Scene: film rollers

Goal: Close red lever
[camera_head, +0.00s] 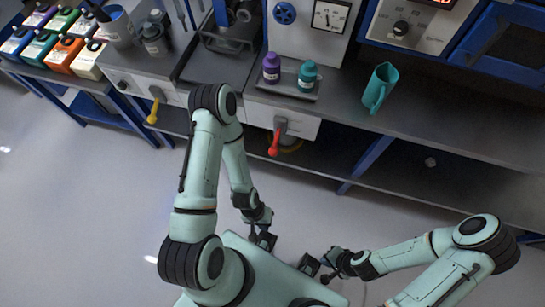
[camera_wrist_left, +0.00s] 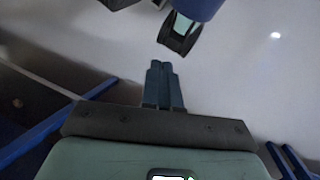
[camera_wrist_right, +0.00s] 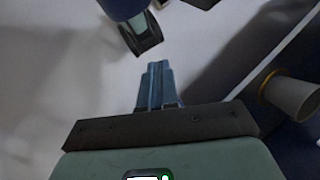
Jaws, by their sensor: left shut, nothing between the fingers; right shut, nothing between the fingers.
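The red lever (camera_head: 274,143) is on a white panel (camera_head: 297,126) at the front of the workbench in the head view, and its handle hangs downward from a grey valve body. My left gripper (camera_head: 262,241) is low in front of my body, below and apart from the lever, and its fingers (camera_wrist_left: 164,70) are together with nothing between them. My right gripper (camera_head: 312,267) is to the right of it, also low, with its fingers (camera_wrist_right: 158,72) together and empty. Neither gripper touches the lever.
A yellow lever (camera_head: 154,110) hangs from another panel to the left. On the bench stand a tray (camera_head: 296,91) with a purple bottle (camera_head: 271,68) and a teal bottle (camera_head: 308,75), and a teal jug (camera_head: 379,88). My left arm's elbow is near the bench edge. The floor is clear.

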